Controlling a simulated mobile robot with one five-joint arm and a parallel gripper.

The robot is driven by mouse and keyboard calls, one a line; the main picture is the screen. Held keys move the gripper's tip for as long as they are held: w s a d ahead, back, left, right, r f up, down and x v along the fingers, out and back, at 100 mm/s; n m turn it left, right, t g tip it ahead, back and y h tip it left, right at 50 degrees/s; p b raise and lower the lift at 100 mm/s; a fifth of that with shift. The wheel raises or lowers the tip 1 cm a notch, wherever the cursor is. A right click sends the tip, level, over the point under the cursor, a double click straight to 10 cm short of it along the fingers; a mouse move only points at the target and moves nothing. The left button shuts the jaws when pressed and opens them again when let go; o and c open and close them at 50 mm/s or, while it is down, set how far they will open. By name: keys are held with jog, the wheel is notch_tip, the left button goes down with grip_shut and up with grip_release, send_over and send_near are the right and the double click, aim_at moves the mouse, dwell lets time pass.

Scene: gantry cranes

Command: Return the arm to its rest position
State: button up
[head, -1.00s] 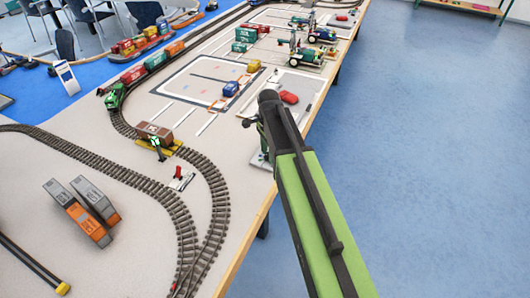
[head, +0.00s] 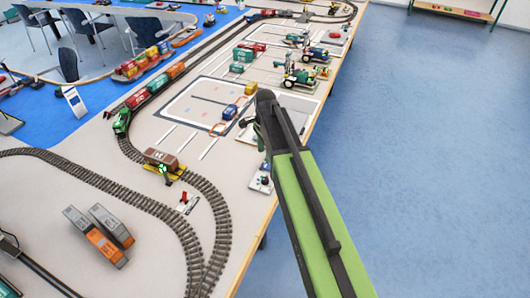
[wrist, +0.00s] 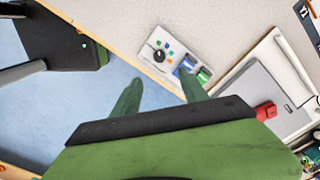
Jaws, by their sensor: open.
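My green and black arm reaches out over the table's right edge in the head view. My gripper (wrist: 158,84) shows in the wrist view with its two green fingers apart and nothing between them. It is open above the table edge, with blue floor below it. In the head view my gripper (head: 256,132) is small and partly hidden by the arm.
A white control box (wrist: 160,58) with a knob and coloured buttons sits at the table edge near my fingertips. A red block (wrist: 266,111) lies on a grey pad. Tracks (head: 110,186), train cars and small cranes (head: 300,76) fill the table.

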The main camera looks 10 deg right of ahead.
notch_tip(320, 180, up, 2)
jog(key=shift+r+p, duration=0.1)
jog(key=shift+p, duration=0.25)
jog(key=s+n, duration=1.5)
jog(key=shift+a+f, duration=0.2)
jog(key=shift+a, duration=0.2)
